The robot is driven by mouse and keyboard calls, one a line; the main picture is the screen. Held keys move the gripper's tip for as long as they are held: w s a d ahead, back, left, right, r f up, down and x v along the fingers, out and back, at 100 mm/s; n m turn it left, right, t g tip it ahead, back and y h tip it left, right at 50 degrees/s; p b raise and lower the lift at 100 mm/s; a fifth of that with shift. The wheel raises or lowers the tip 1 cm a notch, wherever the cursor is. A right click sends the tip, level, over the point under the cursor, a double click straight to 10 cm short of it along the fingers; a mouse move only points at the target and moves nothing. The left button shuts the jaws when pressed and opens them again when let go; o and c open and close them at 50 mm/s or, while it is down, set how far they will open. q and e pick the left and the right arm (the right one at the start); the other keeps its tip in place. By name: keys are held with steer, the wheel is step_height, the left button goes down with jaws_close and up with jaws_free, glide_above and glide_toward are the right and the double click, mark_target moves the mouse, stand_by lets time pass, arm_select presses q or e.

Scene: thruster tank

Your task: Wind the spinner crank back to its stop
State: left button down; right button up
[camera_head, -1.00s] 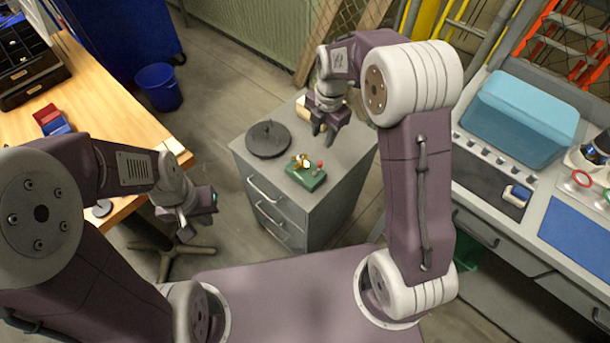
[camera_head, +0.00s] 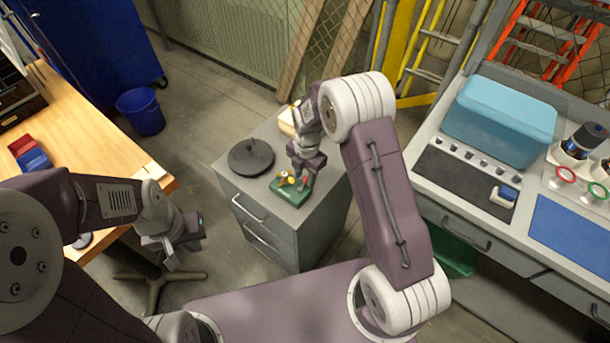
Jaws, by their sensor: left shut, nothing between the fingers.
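The spinner crank unit is a small green block (camera_head: 291,196) on top of the grey drawer cabinet (camera_head: 240,192). It carries small brass parts (camera_head: 283,178) and a red knob (camera_head: 305,180). My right gripper (camera_head: 305,172) points down right at the block's far edge, over or beside the red knob. Its fingers are too small and overlapped to show if they touch or hold the knob. My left gripper (camera_head: 172,262) hangs low at the left, shut and empty, away from the cabinet.
A dark round plate with a post (camera_head: 251,158) stands left of the green block. A yellowish box (camera_head: 287,120) sits at the cabinet's back. A counter with a teal case (camera_head: 500,118) is right.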

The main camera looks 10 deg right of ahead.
steer(key=shift+c, duration=0.4)
jaws_close()
